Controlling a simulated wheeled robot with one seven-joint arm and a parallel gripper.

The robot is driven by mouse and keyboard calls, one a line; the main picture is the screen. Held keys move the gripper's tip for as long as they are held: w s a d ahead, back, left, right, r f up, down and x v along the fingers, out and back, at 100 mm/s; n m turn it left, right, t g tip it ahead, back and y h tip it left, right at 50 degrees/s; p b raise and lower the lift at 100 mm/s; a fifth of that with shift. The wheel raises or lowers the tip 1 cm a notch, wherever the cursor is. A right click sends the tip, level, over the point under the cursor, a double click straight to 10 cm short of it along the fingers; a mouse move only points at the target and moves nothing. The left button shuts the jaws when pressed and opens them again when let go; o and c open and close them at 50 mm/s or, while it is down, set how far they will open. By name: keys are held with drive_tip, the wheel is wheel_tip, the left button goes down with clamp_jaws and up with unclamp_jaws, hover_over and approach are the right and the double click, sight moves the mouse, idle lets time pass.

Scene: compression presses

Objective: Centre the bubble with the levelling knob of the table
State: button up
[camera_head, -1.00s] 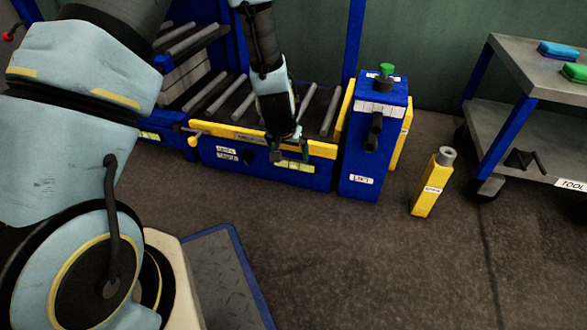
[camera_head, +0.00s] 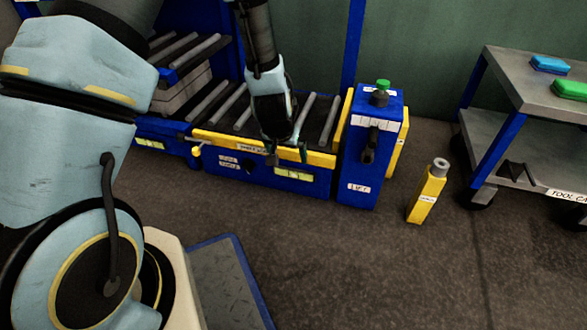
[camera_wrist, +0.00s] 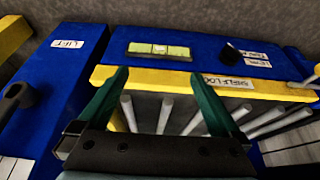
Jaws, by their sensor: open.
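The table (camera_head: 222,181) has a blue front with a yellow rail. A green-yellow level vial (camera_head: 298,174) is set in that front; it also shows in the wrist view (camera_wrist: 172,51). Its bubble is too small to place surely. The dark levelling knob (camera_head: 249,166) is left of the vial, and right of it in the wrist view (camera_wrist: 231,53). My gripper (camera_head: 287,156) is open and empty over the rail, above and apart from the knob. In the wrist view its fingers (camera_wrist: 162,78) span the rail, with the vial beyond them and the knob beyond the right finger.
A blue lift unit (camera_head: 358,180) with a green button and black handle stands right of the table. A yellow post (camera_head: 427,196) stands on the floor. A tool cart (camera_head: 528,92) is at the right. Rollers (camera_head: 318,115) lie behind the rail. Open floor is in front.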

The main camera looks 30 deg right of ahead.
drive_tip(key=shift+p+v, duration=1.35)
drive_tip(key=shift+v, duration=0.95)
drive_tip(key=shift+r, duration=0.1)
